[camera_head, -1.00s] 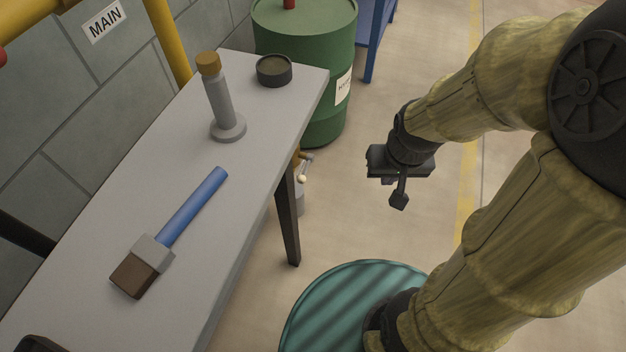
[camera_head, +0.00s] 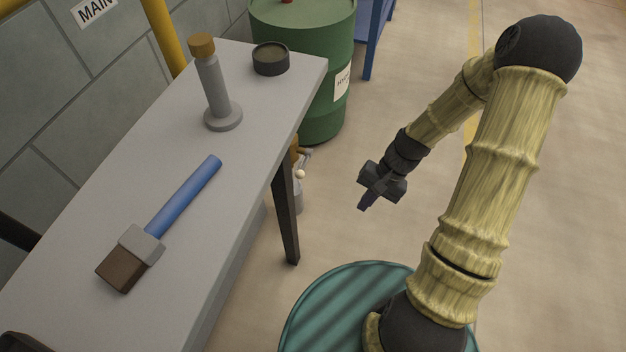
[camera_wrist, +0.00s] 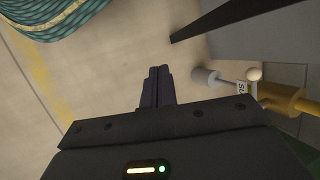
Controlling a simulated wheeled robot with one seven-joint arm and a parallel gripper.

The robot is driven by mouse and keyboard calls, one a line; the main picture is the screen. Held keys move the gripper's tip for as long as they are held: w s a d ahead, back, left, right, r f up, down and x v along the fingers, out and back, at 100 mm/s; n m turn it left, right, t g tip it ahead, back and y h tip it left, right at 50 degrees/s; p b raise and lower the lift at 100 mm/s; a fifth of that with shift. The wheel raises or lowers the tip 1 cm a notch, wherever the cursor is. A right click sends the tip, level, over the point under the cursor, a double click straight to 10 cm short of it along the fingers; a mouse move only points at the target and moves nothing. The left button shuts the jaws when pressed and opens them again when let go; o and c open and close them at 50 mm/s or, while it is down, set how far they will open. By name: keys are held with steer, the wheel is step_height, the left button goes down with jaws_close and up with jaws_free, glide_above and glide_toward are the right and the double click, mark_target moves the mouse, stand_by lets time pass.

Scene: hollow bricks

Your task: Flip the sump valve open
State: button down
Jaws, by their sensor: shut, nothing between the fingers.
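The sump valve (camera_head: 300,165) is low down behind the table leg in the head view, partly hidden by the table. A pale ball knob (camera_head: 300,174) shows on its lever. In the wrist view the valve is at the right: a brass-yellow body (camera_wrist: 288,99), the pale knob (camera_wrist: 254,74) on a thin lever, and a partly readable tag (camera_wrist: 241,88). A grey cylinder (camera_wrist: 205,77) lies beside it. My gripper (camera_head: 364,206) is shut and empty, to the right of the valve and apart from it. Its fingers (camera_wrist: 153,72) are together in the wrist view.
A grey table (camera_head: 255,105) holds a blue-handled brush or mallet (camera_head: 185,198), a stand (camera_head: 216,90) and a round dish (camera_head: 271,58). Its dark leg (camera_head: 286,215) stands in front of the valve. A green drum (camera_head: 322,110) is behind. Floor around my gripper is clear.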

mark_target(305, 164)
steer(key=w+a+f+m+t+y+b, duration=0.1)
steer(key=w+a+f+m+y, duration=0.15)
steer(key=f+y, duration=0.2)
steer(key=w+a+f+m+y+b, duration=0.1)
steer(key=f+m+y, duration=0.2)
steer(key=f, duration=0.2)
steer(key=w+d+f+m+t+y+b, duration=0.1)
steer(key=w+f+m+t+y, duration=0.1)
steer(key=w+m+t+y, duration=0.2)
steer(key=w+m+t, duration=0.2)
steer(key=w+t, duration=0.1)
steer(key=shift+w+d+f+m+t+b, duration=0.15)
steer(key=shift+w+f+m+t+b, duration=0.15)
steer(key=shift+w+m+t+b, duration=0.1)
steer(key=w+a+r+b, duration=0.2)
steer(key=a+b, duration=0.3)
steer(key=a, duration=0.6)
steer(key=shift+r, duration=0.3)
